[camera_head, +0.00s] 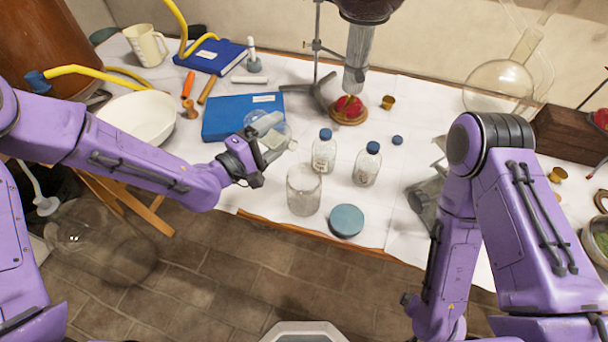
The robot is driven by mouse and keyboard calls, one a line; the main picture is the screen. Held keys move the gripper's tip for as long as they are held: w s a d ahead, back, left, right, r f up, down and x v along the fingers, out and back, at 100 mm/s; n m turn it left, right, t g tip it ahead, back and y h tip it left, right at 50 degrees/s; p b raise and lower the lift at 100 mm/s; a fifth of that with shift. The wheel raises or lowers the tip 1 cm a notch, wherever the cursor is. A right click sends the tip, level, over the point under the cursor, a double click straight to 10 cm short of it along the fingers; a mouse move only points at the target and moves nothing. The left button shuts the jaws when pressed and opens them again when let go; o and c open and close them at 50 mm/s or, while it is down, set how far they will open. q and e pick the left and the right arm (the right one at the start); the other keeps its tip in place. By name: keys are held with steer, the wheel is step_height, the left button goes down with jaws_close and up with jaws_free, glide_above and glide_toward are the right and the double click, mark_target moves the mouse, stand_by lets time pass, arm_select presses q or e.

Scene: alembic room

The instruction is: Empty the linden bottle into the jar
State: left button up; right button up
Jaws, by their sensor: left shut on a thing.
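My left gripper (259,161) is shut on a small clear glass bottle (275,153). The bottle is uncapped and tilted, its mouth to the right, above and left of the jar. Its label cannot be read, and the gripper partly hides it. The open clear glass jar (304,192) stands upright near the table's front edge. I cannot tell what either holds, and no stream shows between them. Two capped bottles, one behind the jar (324,153) and one to its right (367,166), stand upright with blue caps.
A teal round lid (346,220) lies right of the jar, close to the front edge. A small blue cap (397,140) lies beyond the right bottle. A blue book (228,119) lies behind my left gripper. A metal stand (318,60) rises at the back.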

mark_target(277, 127)
arm_select(q)
steer(key=shift+d+r+m, duration=0.1)
steer(key=shift+r+m, duration=0.4)
steer(key=shift+m, duration=0.4)
steer(key=shift+r+m, duration=0.45)
steer(key=shift+m, duration=0.45)
stand_by(2.0)
steer(key=shift+s+d+r+m, duration=0.15)
steer(key=shift+r+m, duration=0.15)
steer(key=shift+m, duration=0.4)
steer(key=shift+s+d+r+m, duration=0.15)
steer(key=shift+r+m, duration=0.15)
steer(key=shift+m, duration=0.3)
steer(key=shift+s+d+r+m+b, duration=0.15)
steer(key=shift+r+m+b, duration=0.15)
steer(key=shift+m, duration=0.3)
stand_by(0.5)
